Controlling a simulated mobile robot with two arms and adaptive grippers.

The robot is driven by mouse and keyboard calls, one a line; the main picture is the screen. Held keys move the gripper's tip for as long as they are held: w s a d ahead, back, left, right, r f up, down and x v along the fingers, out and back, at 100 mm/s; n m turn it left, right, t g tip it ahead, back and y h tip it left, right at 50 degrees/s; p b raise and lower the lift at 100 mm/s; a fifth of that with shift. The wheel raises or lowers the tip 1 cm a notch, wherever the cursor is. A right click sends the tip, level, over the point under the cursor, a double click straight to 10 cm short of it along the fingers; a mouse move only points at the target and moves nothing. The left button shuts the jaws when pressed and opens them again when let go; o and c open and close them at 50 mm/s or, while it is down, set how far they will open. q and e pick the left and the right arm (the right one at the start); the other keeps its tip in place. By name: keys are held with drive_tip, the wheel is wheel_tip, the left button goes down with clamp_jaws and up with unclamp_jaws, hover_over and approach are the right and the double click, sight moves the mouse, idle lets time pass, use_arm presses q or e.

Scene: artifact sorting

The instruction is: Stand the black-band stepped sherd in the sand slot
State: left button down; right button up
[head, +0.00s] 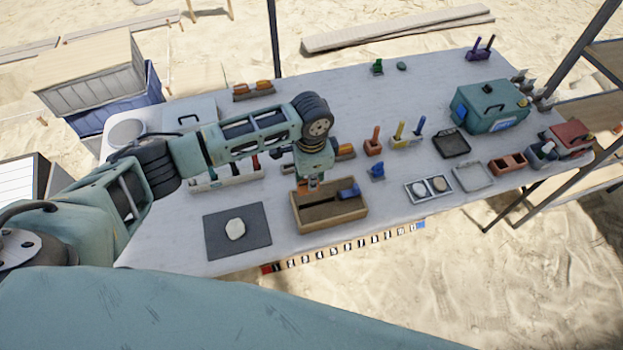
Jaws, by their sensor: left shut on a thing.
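My left gripper (311,176) points down over the left part of a wooden sand tray (342,219). It is shut on a small orange-brown piece, which I take to be the sherd (309,187). Its black band and stepped edge are too small to make out. The sherd is at the tray's back left; I cannot tell whether its lower edge touches the sand. A dark slot (322,202) runs across the brown sand. My right gripper is not in view.
A dark mat (219,248) with a pale, rounded piece (235,229) lies left of the tray. A white rack (240,176) stands behind the mat. A two-welled tray (449,193) and a small blue item (377,171) are to the right.

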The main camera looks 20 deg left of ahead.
use_arm(q)
drive_tip(key=shift+w+f, duration=0.15)
drive_tip(key=shift+w, duration=0.1)
drive_tip(key=shift+s+r+p, duration=0.2)
drive_tip(key=shift+r+p, duration=0.05)
drive_tip(key=shift+p, duration=0.1)
drive_tip(key=shift+f, duration=0.15)
wheel_tip(320, 180, down, 4)
drive_tip(key=shift+r+b, duration=0.25)
drive_tip(key=shift+b, duration=0.7)
drive_tip(key=shift+f+b, duration=0.6)
drive_tip(key=shift+f, duration=0.55)
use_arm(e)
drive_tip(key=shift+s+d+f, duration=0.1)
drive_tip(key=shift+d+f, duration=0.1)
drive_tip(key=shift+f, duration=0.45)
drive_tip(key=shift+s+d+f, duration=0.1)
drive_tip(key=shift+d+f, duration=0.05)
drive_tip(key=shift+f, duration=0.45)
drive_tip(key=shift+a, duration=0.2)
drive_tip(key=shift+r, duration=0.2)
use_arm(q)
drive_tip(key=shift+p, duration=0.4)
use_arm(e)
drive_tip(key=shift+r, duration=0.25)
